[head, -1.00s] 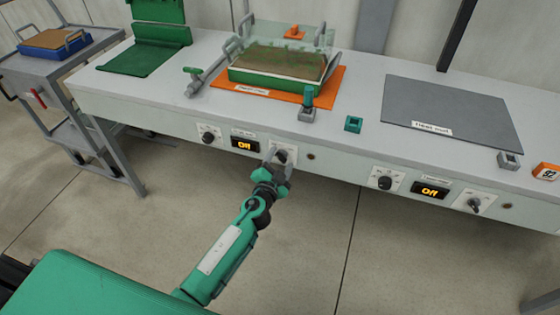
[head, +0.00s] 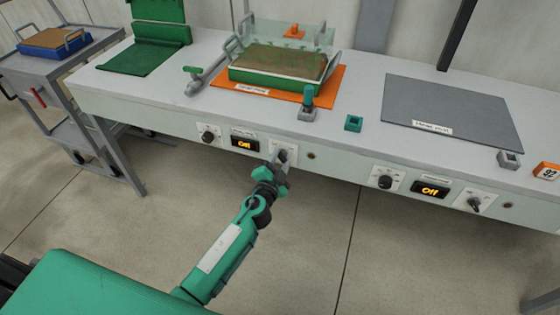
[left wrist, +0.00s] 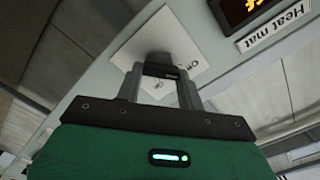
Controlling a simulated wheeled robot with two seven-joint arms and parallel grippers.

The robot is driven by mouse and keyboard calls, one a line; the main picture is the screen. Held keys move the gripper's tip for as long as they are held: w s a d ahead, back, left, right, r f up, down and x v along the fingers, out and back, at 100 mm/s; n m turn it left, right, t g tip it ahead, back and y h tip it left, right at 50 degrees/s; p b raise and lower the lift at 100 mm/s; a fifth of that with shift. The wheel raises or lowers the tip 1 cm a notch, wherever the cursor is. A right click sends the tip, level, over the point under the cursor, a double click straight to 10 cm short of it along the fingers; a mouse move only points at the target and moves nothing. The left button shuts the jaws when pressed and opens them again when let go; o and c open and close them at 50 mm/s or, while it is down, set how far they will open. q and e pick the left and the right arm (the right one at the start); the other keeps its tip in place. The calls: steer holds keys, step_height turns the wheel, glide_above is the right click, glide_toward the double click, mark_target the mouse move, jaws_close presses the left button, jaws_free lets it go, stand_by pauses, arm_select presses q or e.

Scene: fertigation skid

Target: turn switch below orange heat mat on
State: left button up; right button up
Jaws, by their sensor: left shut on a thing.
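My right gripper is not in view.
A grey heat mat (head: 450,110) lies to the right, with its own knob (head: 385,182), "Off" display (head: 430,190) and switch (head: 474,204) below. A cart (head: 60,80) stands at the left. The floor before the bench is clear.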

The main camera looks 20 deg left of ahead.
arm_select(q)
steer(key=shift+m, duration=0.7)
steer(key=m, duration=0.2)
steer(key=shift+f+m, duration=0.1)
steer(key=shift+m, duration=0.3)
steer(key=m, duration=0.3)
steer(key=shift+m+b, duration=0.3)
steer(key=m, duration=0.2)
steer(key=shift+f+m, duration=0.15)
steer(key=shift+m, duration=1.15)
steer(key=shift+m+p, duration=0.4)
steer(key=shift+m, duration=0.7)
steer(key=shift+f+m, duration=0.15)
steer(key=shift+m, duration=0.95)
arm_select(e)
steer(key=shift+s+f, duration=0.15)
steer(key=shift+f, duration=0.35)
